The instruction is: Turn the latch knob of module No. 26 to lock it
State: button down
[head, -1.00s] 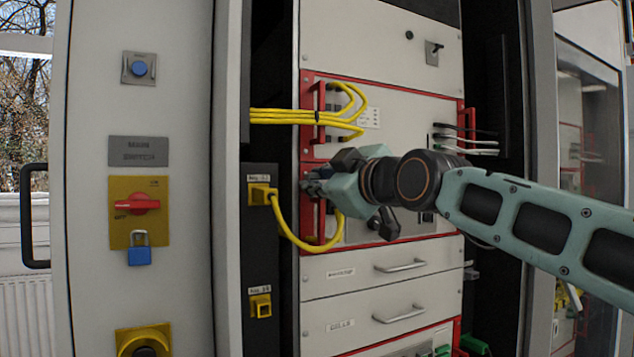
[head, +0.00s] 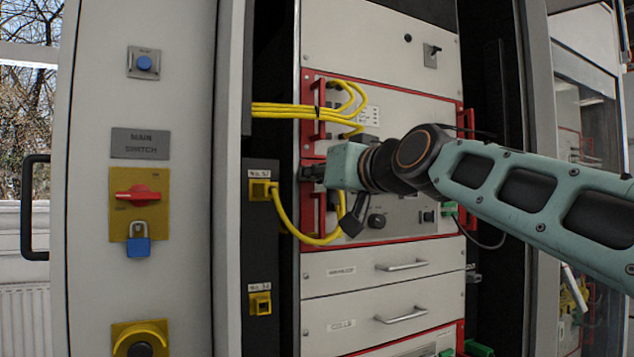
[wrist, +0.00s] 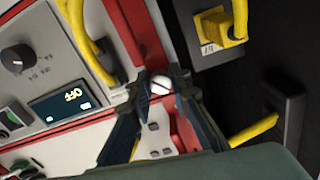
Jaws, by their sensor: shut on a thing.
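The red-framed module (head: 420,236) sits mid-rack in the head view, with a grey front. My gripper (head: 308,173) is at the left edge of its frame, level with its upper part. In the wrist view my gripper (wrist: 160,76) has its two dark fingers on either side of a small pale round knob with a dark slot (wrist: 160,86), and is shut on it. In the head view my gripper hides this knob. I cannot read a module number here. The wrist view also shows the module's small lit display (wrist: 68,102).
Yellow cables (head: 285,108) run to the module above, and one loops just below my gripper from a yellow socket (head: 259,189). Two drawers (head: 380,270) with handles lie below. A panel with a red switch (head: 138,195) and blue padlock (head: 138,246) stands left.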

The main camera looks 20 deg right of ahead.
jog(key=m+b, duration=0.1)
jog(key=m, duration=0.4)
jog(key=shift+m, duration=0.4)
jog(key=shift+a, duration=0.1)
dwell(0.3)
jog(key=c, duration=1.8)
grip_release()
jog(key=shift+o, duration=0.2)
jog(key=shift+s, duration=0.1)
jog(key=s, duration=1.2)
jog(key=shift+d, duration=0.2)
jog(key=shift+w, duration=0.1)
